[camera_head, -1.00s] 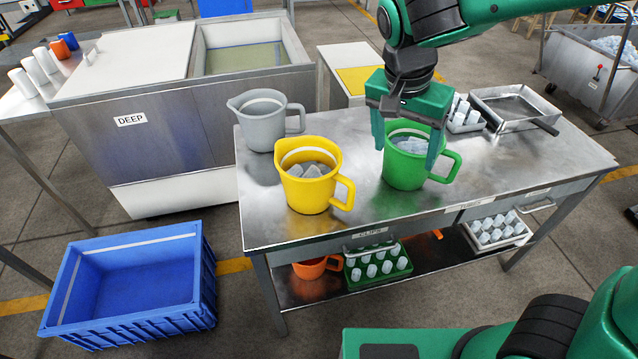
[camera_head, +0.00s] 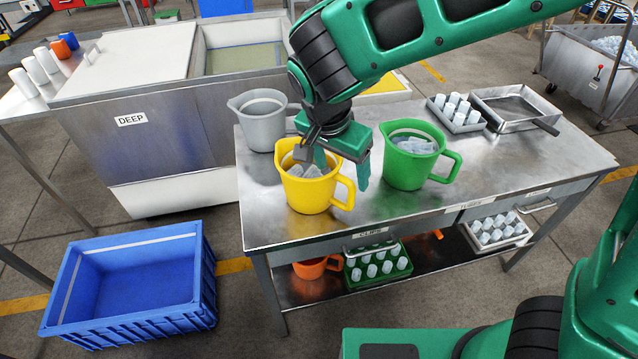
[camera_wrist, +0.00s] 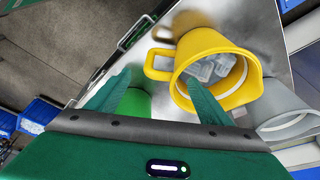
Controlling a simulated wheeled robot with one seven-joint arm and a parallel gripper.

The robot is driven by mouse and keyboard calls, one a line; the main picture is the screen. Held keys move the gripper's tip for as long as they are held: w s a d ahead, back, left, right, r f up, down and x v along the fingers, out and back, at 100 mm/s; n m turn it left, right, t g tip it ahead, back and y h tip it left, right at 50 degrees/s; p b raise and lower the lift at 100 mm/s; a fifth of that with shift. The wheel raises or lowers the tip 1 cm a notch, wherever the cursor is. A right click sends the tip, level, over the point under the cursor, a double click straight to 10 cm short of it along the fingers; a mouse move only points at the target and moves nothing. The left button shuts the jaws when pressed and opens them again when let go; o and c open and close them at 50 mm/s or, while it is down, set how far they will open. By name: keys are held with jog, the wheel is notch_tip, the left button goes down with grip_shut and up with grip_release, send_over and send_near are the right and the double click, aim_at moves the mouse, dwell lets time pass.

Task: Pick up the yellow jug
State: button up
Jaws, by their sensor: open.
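The yellow jug (camera_head: 312,193) stands upright on the metal table, with ice inside and its handle to the right. My gripper (camera_head: 341,172) is open, its fingers pointing down over the jug's right side and handle in the head view. In the wrist view my gripper (camera_wrist: 155,90) has one finger overlapping the opening of the yellow jug (camera_wrist: 222,52) and the other to its left. I cannot tell whether either finger touches the jug. Part of the jug's back rim is hidden by my gripper in the head view.
A green jug (camera_head: 408,168) with ice stands close on the right, a grey jug (camera_head: 262,125) behind left. A tray of white cups (camera_head: 457,122) and a metal pan (camera_head: 515,112) lie farther right on the table (camera_head: 480,175). A blue crate (camera_head: 130,285) sits on the floor at left.

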aim_at(342, 178)
jog(key=x, duration=0.5)
jog(key=shift+a, duration=0.2)
jog(key=shift+r, duration=0.1)
jog(key=shift+c, duration=0.5)
jog(key=c, duration=1.3)
jog(key=shift+r, duration=0.1)
